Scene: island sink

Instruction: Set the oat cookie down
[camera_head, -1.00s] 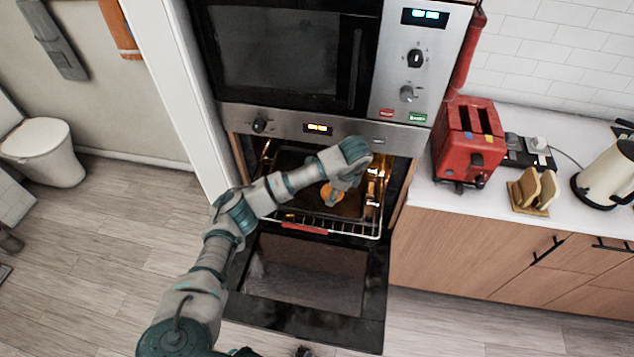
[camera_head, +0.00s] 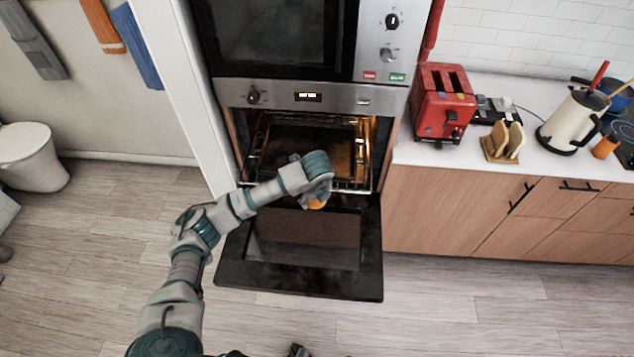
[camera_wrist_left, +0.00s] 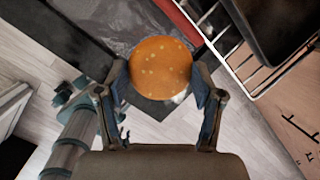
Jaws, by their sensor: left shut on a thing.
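The oat cookie (camera_wrist_left: 161,68) is round and golden-orange with pale flecks, and it fills the space between the fingers in the left wrist view. My left gripper (camera_wrist_left: 160,90) is shut on it. In the head view the left gripper (camera_head: 314,199) is above the open oven door, just outside the oven opening. Only a small orange part of the cookie (camera_head: 317,204) shows below the gripper there.
The oven door (camera_head: 300,285) hangs open, with a dark tray (camera_head: 310,145) inside the lit oven. On the right, the counter (camera_head: 430,153) holds a red toaster (camera_head: 443,103), a toast rack (camera_head: 503,142) and a cream kettle (camera_head: 572,121). Open floor lies left and in front.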

